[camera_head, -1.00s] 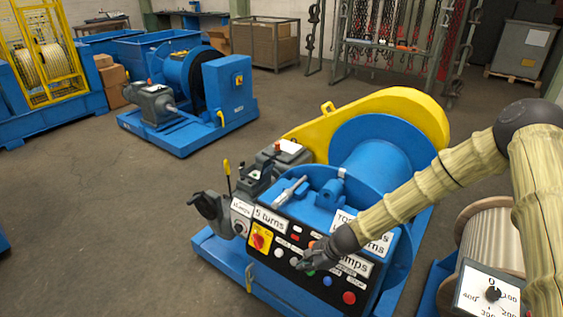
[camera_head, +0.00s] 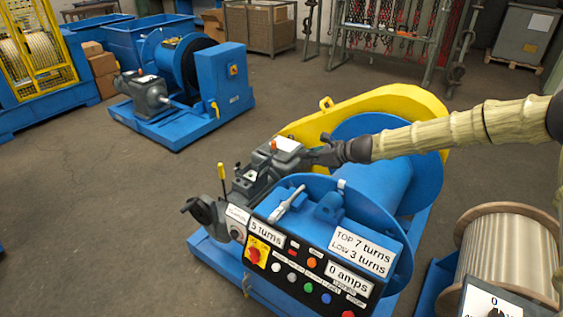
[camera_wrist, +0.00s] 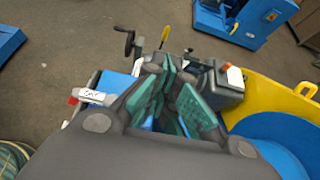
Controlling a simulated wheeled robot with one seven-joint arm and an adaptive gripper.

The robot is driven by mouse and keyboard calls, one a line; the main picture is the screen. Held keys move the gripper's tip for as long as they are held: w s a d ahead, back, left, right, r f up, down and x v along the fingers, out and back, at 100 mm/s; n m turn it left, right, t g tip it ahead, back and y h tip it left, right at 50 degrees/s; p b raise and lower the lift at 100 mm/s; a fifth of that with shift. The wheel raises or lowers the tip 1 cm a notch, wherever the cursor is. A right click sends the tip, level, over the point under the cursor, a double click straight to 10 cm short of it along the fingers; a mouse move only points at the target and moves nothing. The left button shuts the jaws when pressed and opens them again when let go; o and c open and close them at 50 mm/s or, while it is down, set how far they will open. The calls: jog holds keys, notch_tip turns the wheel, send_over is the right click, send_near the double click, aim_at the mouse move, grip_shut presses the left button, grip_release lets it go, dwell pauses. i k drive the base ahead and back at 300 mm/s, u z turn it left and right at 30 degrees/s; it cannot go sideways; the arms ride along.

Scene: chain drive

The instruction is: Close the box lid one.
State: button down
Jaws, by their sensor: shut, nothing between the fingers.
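My gripper (camera_head: 312,155) is shut and empty, just right of the dark grey box in the head view. In the wrist view its teal-padded fingers (camera_wrist: 176,82) stand in front of the winch machinery. The dark grey box (camera_head: 272,158) sits on the blue winch behind the control panel, with a pale label and a small orange piece on top. It also shows in the wrist view (camera_wrist: 214,90), partly behind the fingers. Whether its lid is raised, or whether the gripper touches it, I cannot tell.
A yellow chain guard (camera_head: 390,100) and blue drum (camera_head: 375,180) lie close around the gripper. The control panel (camera_head: 305,270) and a crank handle (camera_head: 205,212) are in front. A cable spool (camera_head: 510,250) stands at right. Open floor lies at left.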

aim_at(264, 167)
jog(key=i, duration=1.1)
